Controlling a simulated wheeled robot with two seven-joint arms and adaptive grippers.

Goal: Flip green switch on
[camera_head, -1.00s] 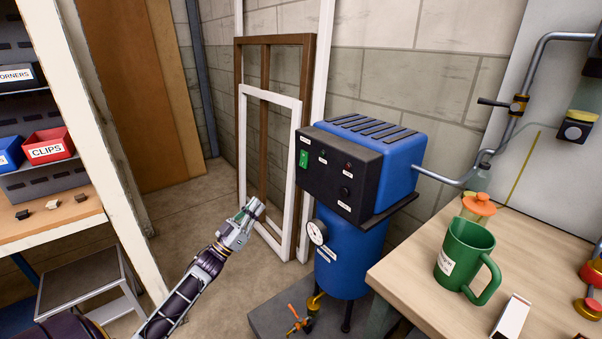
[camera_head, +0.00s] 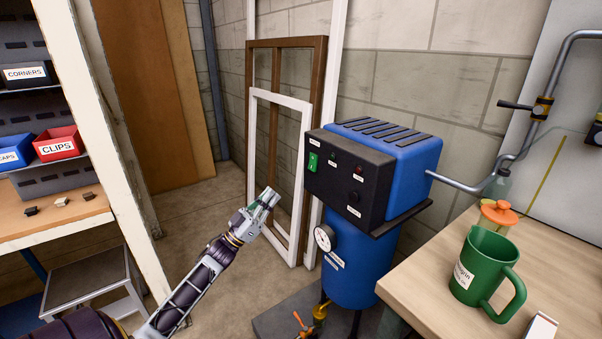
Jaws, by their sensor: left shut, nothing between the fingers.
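The green switch (camera_head: 313,162) is on the left side of the black front panel (camera_head: 345,180) of a blue compressor-like machine (camera_head: 352,262). Small labels, two indicator lights and a black knob share the panel. My left gripper (camera_head: 269,196) is shut and empty. In the picture it is to the left of and below the switch, apart from the panel. My right gripper is not in view. I cannot tell the switch's position for certain.
A white frame (camera_head: 253,150) and a brown frame (camera_head: 318,60) lean on the wall behind my left gripper. A wooden table (camera_head: 425,300) with a green mug (camera_head: 484,265) stands at the right. Shelves with a red bin (camera_head: 58,145) are at the left.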

